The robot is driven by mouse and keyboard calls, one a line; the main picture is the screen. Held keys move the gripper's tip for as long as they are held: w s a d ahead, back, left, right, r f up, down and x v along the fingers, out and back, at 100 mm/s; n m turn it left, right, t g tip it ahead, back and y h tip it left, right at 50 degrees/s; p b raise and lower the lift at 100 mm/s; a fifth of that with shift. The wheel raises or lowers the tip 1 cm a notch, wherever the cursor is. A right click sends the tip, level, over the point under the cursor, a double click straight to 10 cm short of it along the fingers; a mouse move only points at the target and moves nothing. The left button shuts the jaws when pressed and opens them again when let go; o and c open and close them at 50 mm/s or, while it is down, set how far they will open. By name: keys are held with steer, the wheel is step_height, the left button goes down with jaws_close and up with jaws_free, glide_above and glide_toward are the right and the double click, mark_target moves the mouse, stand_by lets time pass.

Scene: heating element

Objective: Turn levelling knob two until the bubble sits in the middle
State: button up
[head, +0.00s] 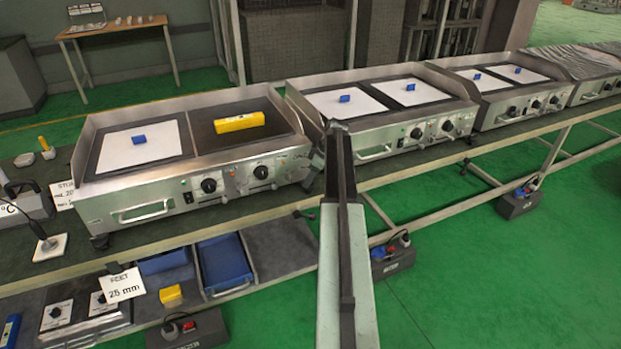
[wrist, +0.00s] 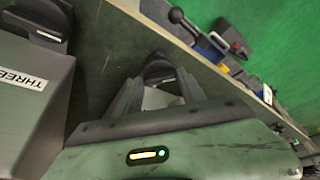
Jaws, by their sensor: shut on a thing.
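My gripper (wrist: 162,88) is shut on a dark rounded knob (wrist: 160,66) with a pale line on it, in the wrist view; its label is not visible. In the head view my arm hides most of this place, near the first griddle's front right corner. A similar dark knob (wrist: 42,32) stands upper left in the wrist view, beside a grey block (wrist: 35,105) labelled THREE. The yellow spirit level (head: 239,123) lies on the right plate of the first griddle (head: 105,205). Its bubble is too small to make out.
More griddles (head: 378,105) stand rightward along the bench, with blue blocks on white sheets. A lower shelf holds blue trays (head: 224,263), a small yellow block (head: 171,295) and a card reading FEET 25 mm (head: 122,287). The green floor at right is mostly clear.

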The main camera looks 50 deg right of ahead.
steer(key=shift+n, duration=0.3)
steer(key=o, duration=1.4)
steer(key=shift+c, duration=0.2)
